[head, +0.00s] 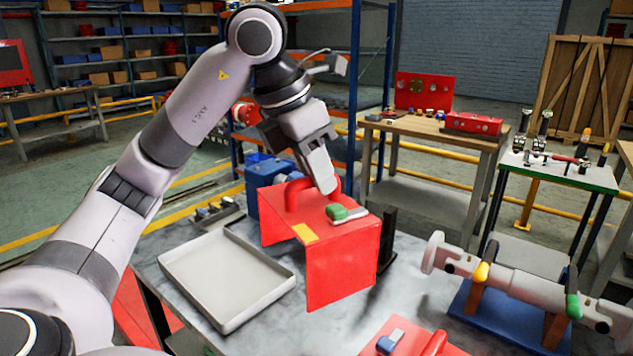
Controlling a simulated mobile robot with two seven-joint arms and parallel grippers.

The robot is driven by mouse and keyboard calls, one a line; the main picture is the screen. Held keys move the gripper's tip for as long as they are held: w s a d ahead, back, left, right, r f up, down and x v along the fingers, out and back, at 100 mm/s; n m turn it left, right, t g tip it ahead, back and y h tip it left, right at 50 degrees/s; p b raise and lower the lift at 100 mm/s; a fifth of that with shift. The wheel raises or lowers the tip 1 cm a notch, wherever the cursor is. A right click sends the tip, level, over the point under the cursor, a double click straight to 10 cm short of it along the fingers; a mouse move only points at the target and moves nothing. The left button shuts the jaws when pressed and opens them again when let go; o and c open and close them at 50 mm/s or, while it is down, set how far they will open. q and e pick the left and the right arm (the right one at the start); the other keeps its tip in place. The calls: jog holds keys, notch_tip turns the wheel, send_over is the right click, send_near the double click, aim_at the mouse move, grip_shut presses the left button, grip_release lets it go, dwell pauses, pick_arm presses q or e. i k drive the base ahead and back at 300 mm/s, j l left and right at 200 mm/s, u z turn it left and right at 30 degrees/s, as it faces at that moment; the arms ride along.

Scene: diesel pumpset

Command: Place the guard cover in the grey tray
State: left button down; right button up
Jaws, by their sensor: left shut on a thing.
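The guard cover (342,262) is a red folded-sheet box with a red loop handle on top, a yellow label and a green-and-grey part on its top face. My left gripper (326,188) reaches down from above and is shut on the handle, partly hiding it. The cover is upright, just right of the grey tray; I cannot tell if its lower edges touch the table. The grey tray (225,272) is shallow, rectangular and empty, lying on the table left of the cover. My right gripper is not in view.
A grey pipe assembly (520,287) with yellow and green handles sits on a blue stand at right. Another red piece (410,340) lies at the front edge. A blue part (265,180) stands behind the cover. Small metal parts (215,212) lie behind the tray.

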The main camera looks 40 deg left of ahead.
aim_at(231, 282)
jog(key=j, duration=0.7)
jog(key=k+j, duration=0.1)
jog(key=j, duration=0.65)
